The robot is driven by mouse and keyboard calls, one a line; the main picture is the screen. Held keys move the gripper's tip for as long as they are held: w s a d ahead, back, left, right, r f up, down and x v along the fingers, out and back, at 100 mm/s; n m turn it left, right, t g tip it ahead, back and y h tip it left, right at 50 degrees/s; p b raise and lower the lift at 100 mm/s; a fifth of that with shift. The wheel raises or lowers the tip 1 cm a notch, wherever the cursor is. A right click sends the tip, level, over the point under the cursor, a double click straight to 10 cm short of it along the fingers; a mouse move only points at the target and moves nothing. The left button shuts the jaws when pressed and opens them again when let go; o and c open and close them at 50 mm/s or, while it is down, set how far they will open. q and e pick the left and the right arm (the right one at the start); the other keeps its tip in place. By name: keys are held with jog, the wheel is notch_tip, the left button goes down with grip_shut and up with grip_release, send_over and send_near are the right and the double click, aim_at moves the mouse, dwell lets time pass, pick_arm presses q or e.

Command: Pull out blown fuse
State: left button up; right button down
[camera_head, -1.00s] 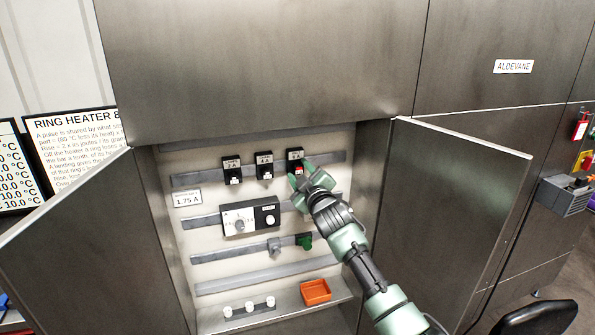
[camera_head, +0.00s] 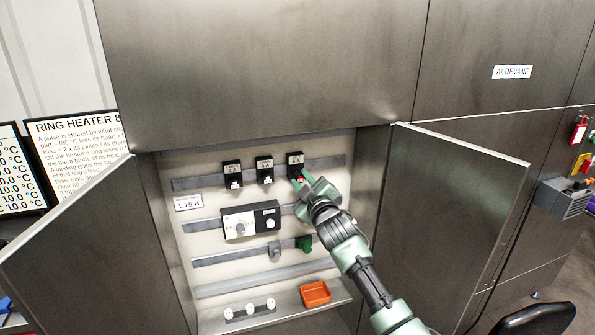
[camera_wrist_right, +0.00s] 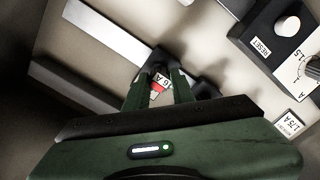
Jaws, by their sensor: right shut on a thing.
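Three black fuse holders sit on the top rail in the open cabinet. The left holder (camera_head: 232,174) and middle holder (camera_head: 265,170) show white pieces at their lower ends. The right holder (camera_head: 295,160) is the one by my right gripper (camera_head: 306,187). My right gripper is shut on a fuse with a red mark (camera_head: 301,178), just below and in front of that holder. The red and white fuse also shows between the fingertips in the right wrist view (camera_wrist_right: 158,86). I cannot tell whether it is clear of its holder. My left gripper is not in view.
An orange tray (camera_head: 316,293) and a strip with white spare pieces (camera_head: 249,308) are on the cabinet's bottom shelf. A dial unit (camera_head: 250,221) is on the second rail. Open doors (camera_head: 455,215) stand at both sides.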

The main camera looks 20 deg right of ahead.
aim_at(302, 178)
jog(key=shift+s+d+r+p, duration=0.1)
jog(key=shift+s+p, duration=1.1)
jog(key=shift+s, duration=0.85)
